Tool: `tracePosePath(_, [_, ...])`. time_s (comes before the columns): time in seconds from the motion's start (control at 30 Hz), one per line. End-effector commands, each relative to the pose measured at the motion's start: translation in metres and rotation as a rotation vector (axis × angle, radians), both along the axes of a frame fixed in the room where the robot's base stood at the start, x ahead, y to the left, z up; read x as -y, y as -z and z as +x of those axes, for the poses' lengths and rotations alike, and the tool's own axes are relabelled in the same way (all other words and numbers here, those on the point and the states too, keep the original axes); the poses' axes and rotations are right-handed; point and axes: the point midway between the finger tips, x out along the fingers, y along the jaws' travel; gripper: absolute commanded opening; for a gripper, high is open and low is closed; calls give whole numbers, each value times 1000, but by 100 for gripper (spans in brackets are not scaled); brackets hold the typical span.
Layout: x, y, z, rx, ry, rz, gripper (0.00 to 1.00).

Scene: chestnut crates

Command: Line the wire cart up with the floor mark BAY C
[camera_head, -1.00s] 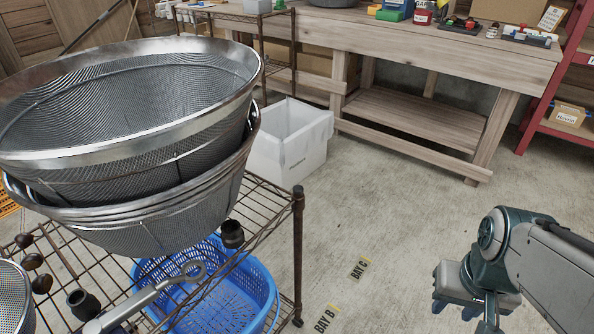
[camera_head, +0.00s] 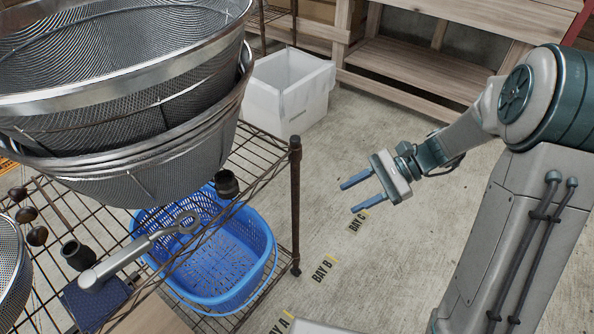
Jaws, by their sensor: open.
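The wire cart (camera_head: 296,205) stands at the left, a dark rusty wire frame with upright posts. Its near corner post stands left of the floor marks. The BAY C mark (camera_head: 358,222) is on the concrete floor, right of the cart and apart from it. My gripper (camera_head: 348,194) is open and empty, its two blue fingers pointing left toward the cart's corner post. It is above the floor near BAY C and not touching the cart.
BAY B (camera_head: 322,270) and BAY A (camera_head: 280,326) run nearer along the floor. The cart carries stacked metal sieves (camera_head: 120,110) and a blue basket (camera_head: 235,255) lower down. A white bin (camera_head: 290,90) stands behind the cart, before a wooden workbench (camera_head: 420,70). Floor right of the marks is partly clear.

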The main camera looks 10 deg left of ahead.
Motion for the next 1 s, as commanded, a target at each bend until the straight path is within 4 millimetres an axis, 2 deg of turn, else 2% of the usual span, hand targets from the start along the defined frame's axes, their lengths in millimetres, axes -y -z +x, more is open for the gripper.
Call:
tracePosePath(0.03, [-5, 10, 13, -68, 46, 52, 42])
tracePosePath(0.2, [-20, 30, 53, -252, 189, 222, 42])
tracePosePath(0.43, [-25, 50, 88, -401, 310, 376, 42])
tracePosePath(0.67, [-34, 55, 94, -437, 338, 416, 42])
tracePosePath(0.77, [-48, 56, 91, -435, 336, 414, 42])
tracePosePath(1.0, [-98, 57, 81, -435, 333, 414, 42])
